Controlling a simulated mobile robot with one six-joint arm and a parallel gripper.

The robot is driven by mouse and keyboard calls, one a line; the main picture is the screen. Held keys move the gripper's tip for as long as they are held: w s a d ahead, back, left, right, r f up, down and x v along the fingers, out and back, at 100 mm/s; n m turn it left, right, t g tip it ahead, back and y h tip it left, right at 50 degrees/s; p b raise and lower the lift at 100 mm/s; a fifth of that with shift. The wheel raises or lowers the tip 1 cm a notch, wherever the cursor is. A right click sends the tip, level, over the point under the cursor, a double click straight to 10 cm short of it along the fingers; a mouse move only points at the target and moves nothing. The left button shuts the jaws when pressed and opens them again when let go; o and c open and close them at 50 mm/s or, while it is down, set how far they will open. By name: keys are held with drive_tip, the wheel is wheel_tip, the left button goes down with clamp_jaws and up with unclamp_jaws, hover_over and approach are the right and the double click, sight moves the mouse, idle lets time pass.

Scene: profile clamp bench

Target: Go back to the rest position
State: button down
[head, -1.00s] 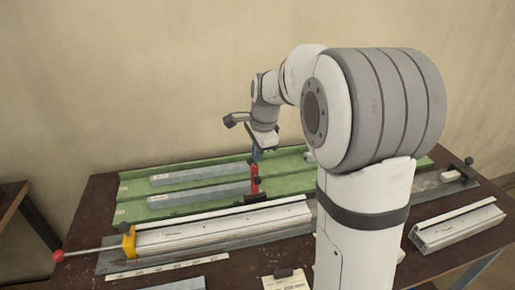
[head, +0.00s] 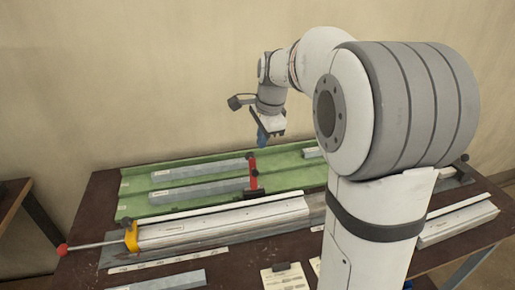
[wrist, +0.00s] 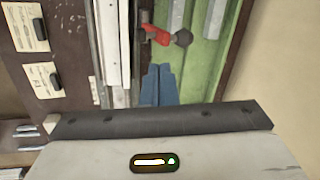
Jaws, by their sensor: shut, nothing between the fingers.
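My gripper (head: 262,137) hangs above the green tray, fingers pointing down, at the end of my raised arm in the head view. Its blue fingers are together and empty; they also show in the wrist view (wrist: 159,85). The red clamp handle (head: 253,172) stands upright behind the profile, below and slightly left of the fingertips, and apart from them. In the wrist view the red handle (wrist: 155,35) with its dark knob lies just beyond the fingertips. The long aluminium profile (head: 220,220) lies along the bench in front of the tray.
The green tray (head: 135,187) holds several grey bars. A yellow stop (head: 131,236) with a red-knobbed rod (head: 63,249) is at the profile's left end. Another profile piece (head: 458,224) lies at right. Paper tags (head: 285,278) lie in front. The space above the tray is clear.

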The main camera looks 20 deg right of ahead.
drive_tip(key=w+v, duration=0.1)
drive_tip(key=v, duration=0.5)
drive_tip(key=s+a+f+n, duration=0.1)
drive_tip(key=s+f+n, duration=0.2)
drive_tip(key=s+n, duration=0.2)
drive_tip(key=s+a+f+n, duration=0.1)
drive_tip(key=s+f+n, duration=0.3)
drive_tip(key=s, duration=0.7)
drive_tip(key=s+a+f+n+h, duration=0.1)
drive_tip(key=s+f+n, duration=0.3)
drive_tip(key=s+n, duration=0.3)
drive_tip(key=shift+s, duration=0.65)
